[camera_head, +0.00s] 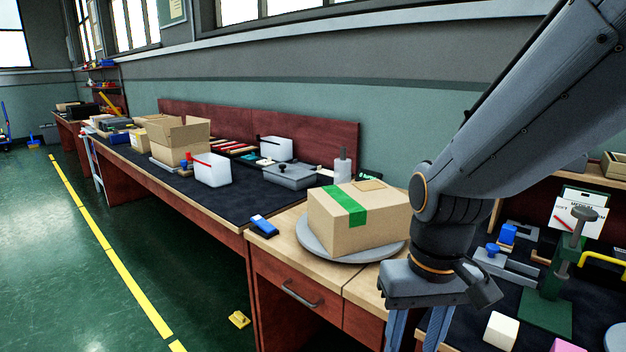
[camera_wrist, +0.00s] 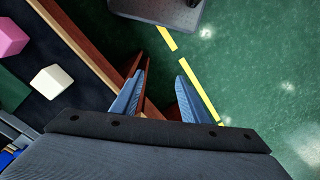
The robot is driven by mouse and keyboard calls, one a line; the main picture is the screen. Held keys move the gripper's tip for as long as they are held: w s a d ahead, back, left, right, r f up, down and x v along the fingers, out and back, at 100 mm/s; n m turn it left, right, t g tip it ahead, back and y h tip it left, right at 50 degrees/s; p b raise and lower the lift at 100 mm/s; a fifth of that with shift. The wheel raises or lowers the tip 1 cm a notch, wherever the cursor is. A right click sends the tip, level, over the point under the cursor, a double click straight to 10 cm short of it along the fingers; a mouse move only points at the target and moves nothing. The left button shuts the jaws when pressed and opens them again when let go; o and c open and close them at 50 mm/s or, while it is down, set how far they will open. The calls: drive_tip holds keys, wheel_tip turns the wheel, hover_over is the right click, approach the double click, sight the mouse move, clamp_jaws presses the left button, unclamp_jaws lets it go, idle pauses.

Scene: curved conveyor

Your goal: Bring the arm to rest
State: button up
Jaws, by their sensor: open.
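My gripper (camera_wrist: 160,98) points down in the wrist view, its two blue fingers apart with nothing between them. Below it are the red-brown bench edge and the green floor. In the head view my gripper (camera_head: 412,333) hangs at the front of the bench, right of the cardboard box, with its fingertips cut off by the lower picture edge. My arm comes down from the upper right and is bent at the wrist.
A cardboard box (camera_head: 383,227) with green tape sits on a round grey plate (camera_head: 318,246). A green press (camera_head: 546,312), a white block (camera_head: 501,331) and a pink block stand on the right bench. The green floor (camera_head: 60,270) at left is mostly clear.

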drive_tip(key=d+r+m+p, duration=0.1)
drive_tip(key=d+r+p, duration=0.3)
drive_tip(key=p, duration=0.5)
drive_tip(key=shift+s+r+p, duration=0.3)
drive_tip(key=shift+s+r, duration=0.05)
drive_tip(key=shift+r, duration=0.25)
